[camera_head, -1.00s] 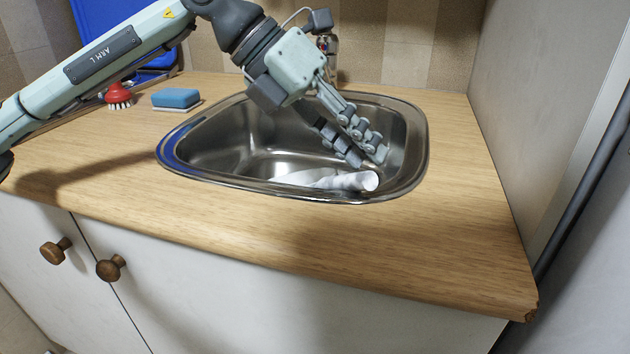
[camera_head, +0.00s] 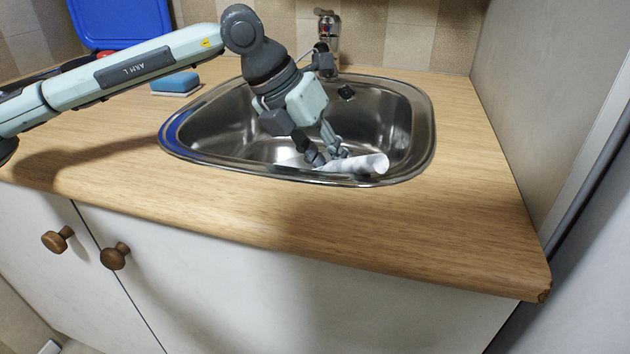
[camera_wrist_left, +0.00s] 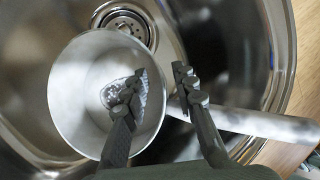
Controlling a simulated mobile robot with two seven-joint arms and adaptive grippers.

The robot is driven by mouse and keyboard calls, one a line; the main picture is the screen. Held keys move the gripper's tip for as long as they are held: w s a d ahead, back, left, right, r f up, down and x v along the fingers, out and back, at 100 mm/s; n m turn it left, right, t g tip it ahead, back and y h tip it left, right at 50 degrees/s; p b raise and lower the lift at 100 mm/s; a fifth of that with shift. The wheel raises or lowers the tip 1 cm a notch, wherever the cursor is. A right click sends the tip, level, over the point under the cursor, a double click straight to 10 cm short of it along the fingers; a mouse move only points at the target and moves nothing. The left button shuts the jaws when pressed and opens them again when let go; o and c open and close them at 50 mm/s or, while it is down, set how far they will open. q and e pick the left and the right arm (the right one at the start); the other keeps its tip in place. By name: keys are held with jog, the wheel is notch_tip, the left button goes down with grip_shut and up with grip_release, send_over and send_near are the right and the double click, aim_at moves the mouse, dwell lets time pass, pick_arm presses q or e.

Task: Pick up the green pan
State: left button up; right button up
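No green pan shows; a white-grey pan lies in the metal sink (camera_head: 190,140). In the head view its handle (camera_head: 365,164) slants up toward the front right rim, and its body is mostly hidden. In the left wrist view the pan's round bowl (camera_wrist_left: 80,85) is at left and its handle (camera_wrist_left: 265,124) runs right. My left gripper (camera_head: 331,156) is low in the sink at the pan. In the left wrist view its fingers (camera_wrist_left: 161,72) are apart, one over the bowl, the other outside the rim near the handle's root. Contact is unclear. My right gripper is out of view.
A tap (camera_head: 328,45) stands behind the sink. A blue sponge (camera_head: 176,83) lies on the wooden counter (camera_head: 270,215) at left, with a blue board (camera_head: 120,22) behind. A grey wall (camera_head: 550,100) bounds the right side. The front counter is clear.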

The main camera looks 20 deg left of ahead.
pick_arm(q)
grip_shut()
dwell(0.6)
